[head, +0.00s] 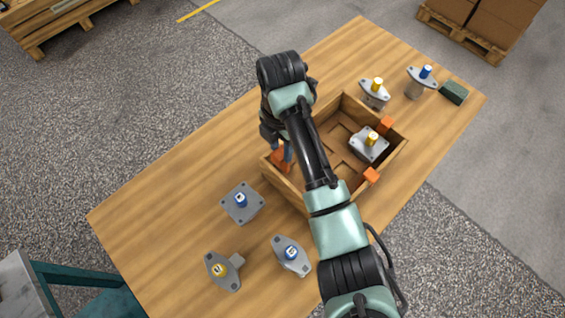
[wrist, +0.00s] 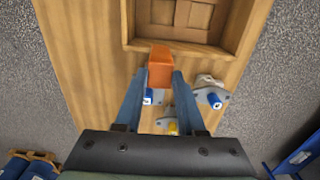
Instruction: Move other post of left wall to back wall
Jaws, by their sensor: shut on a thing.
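A wooden tray (head: 290,192) with compartments stands on the table, partly hidden behind my arm. My gripper (head: 280,152) is at the tray's left end, shut on an orange post (head: 281,163). In the wrist view the post (wrist: 160,68) sits between the two blue-grey fingers (wrist: 160,80) and overlaps the near wall of the tray (wrist: 205,52). I cannot tell whether it touches the wall. Two other orange posts are on the tray's right part, one at the far side (head: 386,125) and one at the near side (head: 372,176).
A grey part with a yellow shaft (head: 365,147) is inside the tray. Flanged parts (head: 241,203) (head: 291,256) (head: 222,271) lie at the near left, others (head: 375,95) (head: 421,80) beyond the tray, beside a dark green block (head: 454,92). The table's left part is clear.

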